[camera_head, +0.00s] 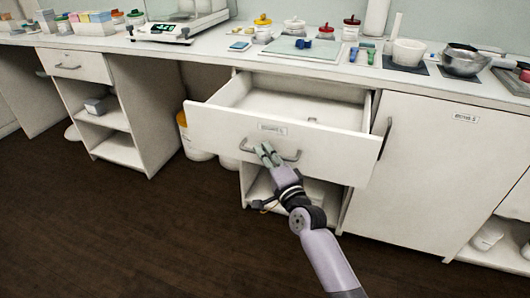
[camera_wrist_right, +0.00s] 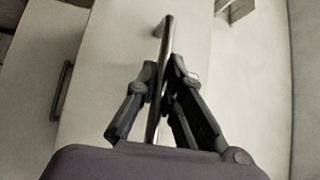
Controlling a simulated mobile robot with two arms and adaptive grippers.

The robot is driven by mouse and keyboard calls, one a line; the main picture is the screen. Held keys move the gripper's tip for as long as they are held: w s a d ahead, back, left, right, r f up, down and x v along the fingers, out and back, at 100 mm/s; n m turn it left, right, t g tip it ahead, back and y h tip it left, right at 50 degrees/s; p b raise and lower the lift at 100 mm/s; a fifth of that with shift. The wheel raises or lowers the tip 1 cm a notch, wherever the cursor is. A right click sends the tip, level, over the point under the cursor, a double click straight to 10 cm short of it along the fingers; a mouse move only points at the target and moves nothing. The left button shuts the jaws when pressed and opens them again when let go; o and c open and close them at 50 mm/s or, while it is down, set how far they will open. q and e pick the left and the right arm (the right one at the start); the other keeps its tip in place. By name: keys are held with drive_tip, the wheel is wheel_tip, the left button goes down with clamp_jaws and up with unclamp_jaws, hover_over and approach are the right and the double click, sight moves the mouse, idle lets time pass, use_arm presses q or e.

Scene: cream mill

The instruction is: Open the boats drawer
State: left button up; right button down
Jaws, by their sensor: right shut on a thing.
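In the right wrist view the handle (camera_wrist_right: 167,45) runs between the two fingers of my right gripper (camera_wrist_right: 162,75). My left gripper is not in view.
A closed cabinet door (camera_head: 430,170) with its own handle is to the right. An open shelf (camera_head: 290,190) lies under the drawer. Jars, a scale (camera_head: 160,33) and a pot (camera_head: 461,60) stand on the counter (camera_head: 240,55). The dark floor (camera_head: 130,220) in front is clear.

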drive_tip(key=shift+f, duration=0.1)
drive_tip(key=c, duration=1.7)
unclamp_jaws()
drive_tip(key=v, duration=1.2)
